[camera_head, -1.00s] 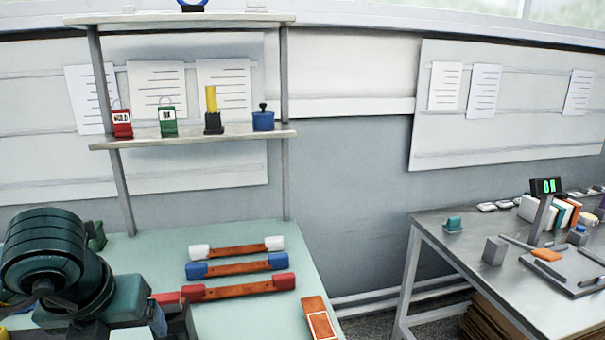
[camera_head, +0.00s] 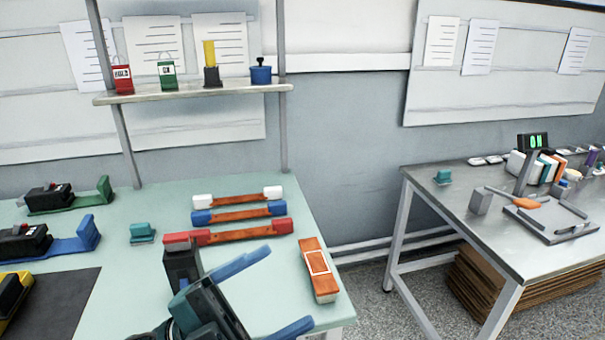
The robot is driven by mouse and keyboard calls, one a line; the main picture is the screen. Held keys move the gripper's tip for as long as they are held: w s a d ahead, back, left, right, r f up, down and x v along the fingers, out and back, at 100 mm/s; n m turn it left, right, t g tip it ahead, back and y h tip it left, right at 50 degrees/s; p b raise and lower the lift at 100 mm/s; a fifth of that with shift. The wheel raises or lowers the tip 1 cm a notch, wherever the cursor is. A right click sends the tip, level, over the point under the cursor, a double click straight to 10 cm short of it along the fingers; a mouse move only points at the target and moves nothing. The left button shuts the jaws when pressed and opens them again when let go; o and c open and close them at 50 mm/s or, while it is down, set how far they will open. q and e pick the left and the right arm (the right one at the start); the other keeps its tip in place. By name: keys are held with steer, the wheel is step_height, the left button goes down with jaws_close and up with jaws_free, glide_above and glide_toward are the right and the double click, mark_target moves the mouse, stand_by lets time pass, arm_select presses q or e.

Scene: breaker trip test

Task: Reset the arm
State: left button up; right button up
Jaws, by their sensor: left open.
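My left gripper (camera_head: 286,293) reaches in from the bottom of the head view, over the green-topped table. Its two blue fingers are spread apart with nothing between them. The fingers point right, just below the red-ended bar (camera_head: 232,234) and left of an orange block with a white-outlined label (camera_head: 318,268). I cannot tell its exact height above the table. My right gripper is not in view.
A blue-ended bar (camera_head: 238,214) and a white-ended bar (camera_head: 238,199) lie behind the red-ended one. Dark devices on green (camera_head: 92,196) and blue (camera_head: 75,245) bases stand at left. A shelf (camera_head: 195,93) is behind. A grey table (camera_head: 455,208) stands right, across a floor gap.

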arm_select(q)
steer(key=w+a+f+n+t+y, duration=0.2)
steer(key=a+f+n+t+y, duration=0.3)
steer(key=f+n+y, duration=0.4)
steer(key=w+a+f+n+t+y, duration=0.3)
steer(key=f+n+t+y, duration=0.35)
steer(key=n, duration=0.35)
steer(key=s+a+f+n+g+y, duration=0.1)
steer(key=s+f+n+g, duration=0.1)
steer(key=s+f, duration=0.3)
steer(key=s+a+f+n+g+y, duration=0.1)
steer(key=s+f+g, duration=0.4)
steer(key=f, duration=0.7)
steer(key=shift+a+n+y, duration=0.25)
steer(key=shift+n+y, duration=0.5)
steer(key=shift+n, duration=0.05)
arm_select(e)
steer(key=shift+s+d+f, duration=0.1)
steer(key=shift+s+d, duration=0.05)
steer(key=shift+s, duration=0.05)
arm_select(q)
steer(key=shift+s, duration=0.1)
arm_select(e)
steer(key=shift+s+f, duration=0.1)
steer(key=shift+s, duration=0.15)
